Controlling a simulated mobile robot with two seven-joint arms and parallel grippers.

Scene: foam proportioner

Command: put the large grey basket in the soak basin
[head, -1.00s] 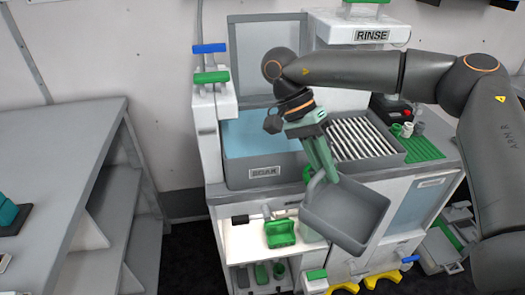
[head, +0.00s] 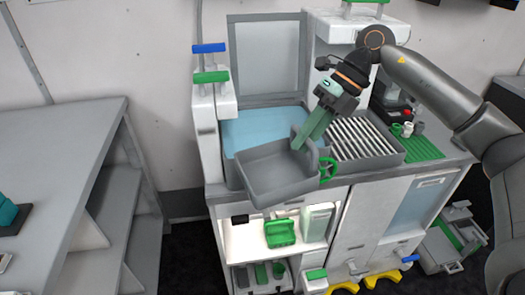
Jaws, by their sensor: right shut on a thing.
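The large grey basket (head: 276,178) hangs from my right gripper (head: 299,143), which is shut on its raised handle at the right side. The basket is tilted a little and hangs in front of the soak basin (head: 232,122), overlapping its front wall and hiding the SOAK label. The basin is a grey tub with light blue liquid (head: 262,128) in it, and its grey lid (head: 264,58) stands open behind. I cannot tell whether the basket touches the basin's rim. My left gripper is not in view.
A rack of white slats (head: 362,137) is right of the basin, with a green mat (head: 422,148) beyond. Blue and green handles (head: 210,48) stand at the basin's left. A green handwheel (head: 328,170) is by the basket. A grey shelf unit (head: 70,150) is at left.

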